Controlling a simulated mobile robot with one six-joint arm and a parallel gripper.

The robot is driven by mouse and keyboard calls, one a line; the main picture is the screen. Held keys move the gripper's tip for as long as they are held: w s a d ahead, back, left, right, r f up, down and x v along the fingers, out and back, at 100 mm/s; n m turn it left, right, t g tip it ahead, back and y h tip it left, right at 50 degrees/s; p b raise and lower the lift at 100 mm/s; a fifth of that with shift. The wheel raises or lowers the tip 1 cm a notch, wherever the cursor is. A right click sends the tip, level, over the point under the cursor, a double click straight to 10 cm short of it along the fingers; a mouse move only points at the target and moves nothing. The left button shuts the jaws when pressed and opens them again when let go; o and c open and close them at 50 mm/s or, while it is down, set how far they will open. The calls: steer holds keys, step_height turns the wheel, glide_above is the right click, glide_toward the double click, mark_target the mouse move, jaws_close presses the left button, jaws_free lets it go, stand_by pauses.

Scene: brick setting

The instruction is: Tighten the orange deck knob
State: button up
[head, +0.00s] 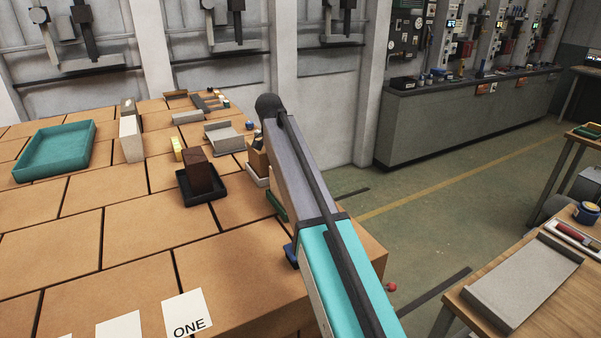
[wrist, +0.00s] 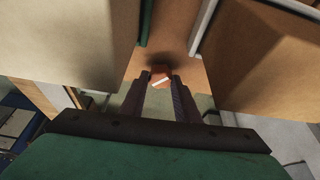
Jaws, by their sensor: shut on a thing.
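In the wrist view, the orange deck knob (wrist: 161,72) is a small orange piece with a white line across it, set against a tan-orange surface. My gripper (wrist: 161,80) reaches toward it with two dark fingers, their tips on either side of the knob and shut on it. The white line lies slanted, its right end a little higher. In the head view my teal and grey arm reaches over the right end of the brick-patterned bench (head: 60,236). The knob and the fingertips are hidden there.
Large tan surfaces (wrist: 62,35) flank the fingers closely on both sides in the wrist view. In the head view, a dark tray (head: 187,200) with a brown block, a teal tray (head: 50,178) and several small parts stand on the bench. A card reading ONE (head: 180,306) lies in front.

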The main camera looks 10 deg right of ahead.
steer(key=m, duration=0.2)
steer(key=m+g+b, duration=0.1)
steer(key=m, duration=0.1)
steer(key=shift+w+m+g, duration=0.3)
steer(key=shift+w, duration=0.1)
steer(key=m, duration=0.2)
steer(key=m+g, duration=0.1)
steer(key=m, duration=0.1)
steer(key=shift+r+g, duration=0.1)
steer(key=shift+g, duration=0.2)
steer(key=o, duration=1)
steer(key=shift+o, duration=0.2)
steer(key=shift+r, duration=0.1)
